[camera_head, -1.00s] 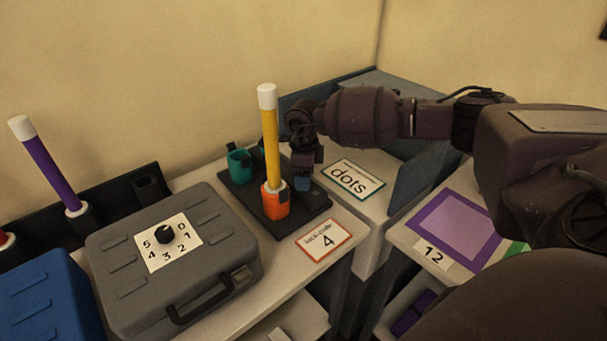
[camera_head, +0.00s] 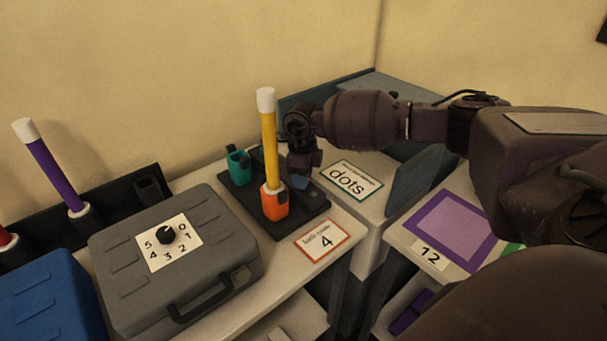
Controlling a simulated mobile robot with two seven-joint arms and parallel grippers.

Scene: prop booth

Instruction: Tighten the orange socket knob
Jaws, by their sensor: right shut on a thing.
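The orange socket (camera_head: 274,207) stands on a black base and holds an upright yellow stick with a white cap (camera_head: 268,135). Its small dark knob (camera_head: 283,197) is on the right side. My right gripper (camera_head: 299,180) comes in from the right and is down beside the socket, at the knob. Its jaws are shut on the knob, though the grip itself is mostly hidden by the gripper. My left gripper is not in view.
A teal socket (camera_head: 239,168) stands on the same black base (camera_head: 315,205). A grey case with a numbered dial (camera_head: 130,290) is in front at the left. A purple stick (camera_head: 50,170) stands at the far left.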

